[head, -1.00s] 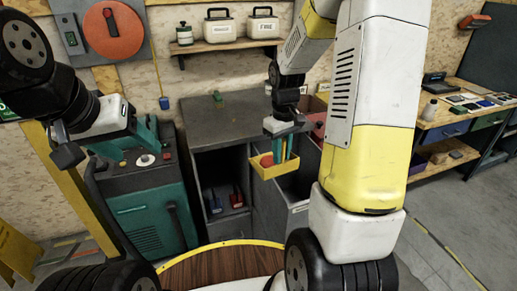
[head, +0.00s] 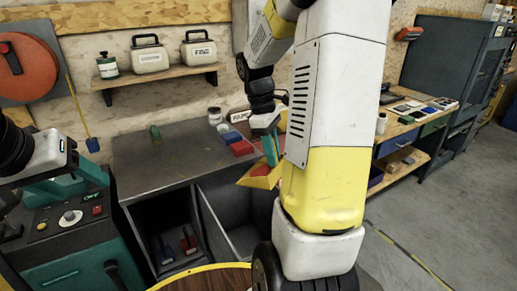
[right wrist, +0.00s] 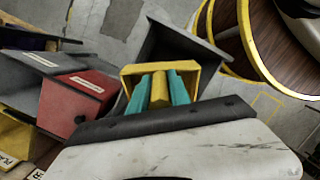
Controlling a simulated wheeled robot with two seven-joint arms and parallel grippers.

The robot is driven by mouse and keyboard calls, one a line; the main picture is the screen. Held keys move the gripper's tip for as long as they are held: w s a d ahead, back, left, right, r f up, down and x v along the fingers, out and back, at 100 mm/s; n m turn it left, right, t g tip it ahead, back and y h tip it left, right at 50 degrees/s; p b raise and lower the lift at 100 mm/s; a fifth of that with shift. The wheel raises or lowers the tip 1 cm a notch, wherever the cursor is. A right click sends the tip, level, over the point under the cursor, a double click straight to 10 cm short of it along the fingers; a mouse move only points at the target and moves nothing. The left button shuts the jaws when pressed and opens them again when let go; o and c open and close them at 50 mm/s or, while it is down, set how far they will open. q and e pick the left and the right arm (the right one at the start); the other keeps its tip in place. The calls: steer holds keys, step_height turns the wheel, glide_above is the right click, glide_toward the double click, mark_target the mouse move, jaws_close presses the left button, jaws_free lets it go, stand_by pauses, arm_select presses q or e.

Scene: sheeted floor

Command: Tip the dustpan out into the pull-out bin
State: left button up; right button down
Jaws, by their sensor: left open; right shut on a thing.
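The yellow dustpan (head: 252,181) hangs from my right gripper (head: 270,150), whose teal fingers are shut on it. It is tilted in the head view, and something red shows at it. In the right wrist view, its yellow handle (right wrist: 159,90) sits between the teal fingers, with its yellow rim beyond. The grey pull-out bin (head: 212,216) stands open below the dustpan. Its dark wall also shows behind the dustpan in the right wrist view (right wrist: 165,45). My left gripper (head: 72,182) is open and empty at the left, over the teal machine. The bin's floor is hidden.
A grey workbench (head: 165,160) stands behind the bin, with red and blue boxes (head: 240,147) close to my right gripper. A teal machine (head: 75,255) is at the left. A round wooden top with a yellow rim (head: 190,275) is in front. Open floor lies at the right.

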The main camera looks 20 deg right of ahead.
steer(key=shift+w+a+f+g+h, duration=0.15)
steer(key=shift+w+a+g+h, duration=0.75)
steer(key=shift+w+g, duration=0.3)
steer(key=w+a+g+h, duration=0.1)
steer(key=w+a+f+g+h, duration=0.1)
steer(key=w+g, duration=0.1)
steer(key=shift+a+f, duration=0.1)
steer(key=shift+a, duration=0.1)
steer(key=shift+w+a+f+g+h, duration=0.2)
steer(key=shift+w+a+g+h, duration=0.35)
steer(key=shift+w+g, duration=0.1)
steer(key=shift+w+a+f+g+h, duration=0.2)
steer(key=shift+w+a+g+h, duration=0.35)
steer(key=shift+w, duration=0.1)
steer(key=shift+d, duration=0.1)
stand_by(0.3)
